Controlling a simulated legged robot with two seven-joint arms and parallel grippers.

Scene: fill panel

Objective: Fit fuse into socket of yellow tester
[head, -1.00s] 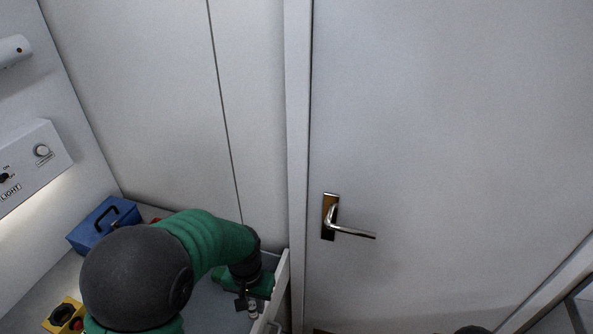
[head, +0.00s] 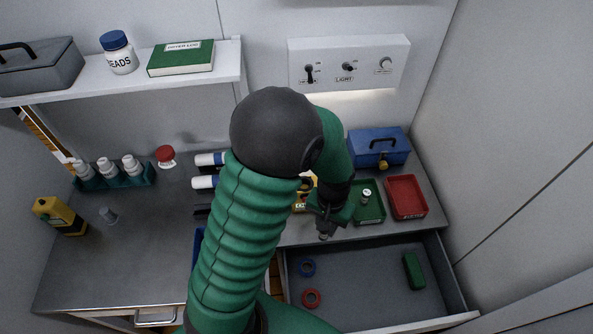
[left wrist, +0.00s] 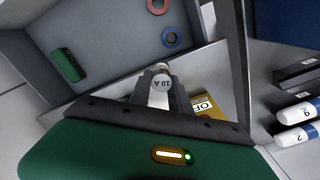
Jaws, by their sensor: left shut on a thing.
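The fuse (left wrist: 162,82), a pale cylinder marked 10 A with a metal end, is held in my left gripper (left wrist: 160,97). In the head view this gripper (head: 325,215) is above the counter's front edge by the open drawer, with the fuse's tip (head: 323,237) pointing down. A yellow device with a dark face (head: 60,215), perhaps the tester, stands at the counter's far left, well away from the gripper. Its socket cannot be made out. Another yellow box (head: 300,202) is mostly hidden behind my left arm; its lettered face (left wrist: 205,105) shows in the wrist view. My right gripper is not in view.
The open drawer (head: 375,275) holds a blue ring, a red ring and a green block. A green tray (head: 376,214) with a small cylinder, a red tray (head: 406,197) and a blue box (head: 378,147) are at right. The left counter has bare room around a small grey piece (head: 108,215).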

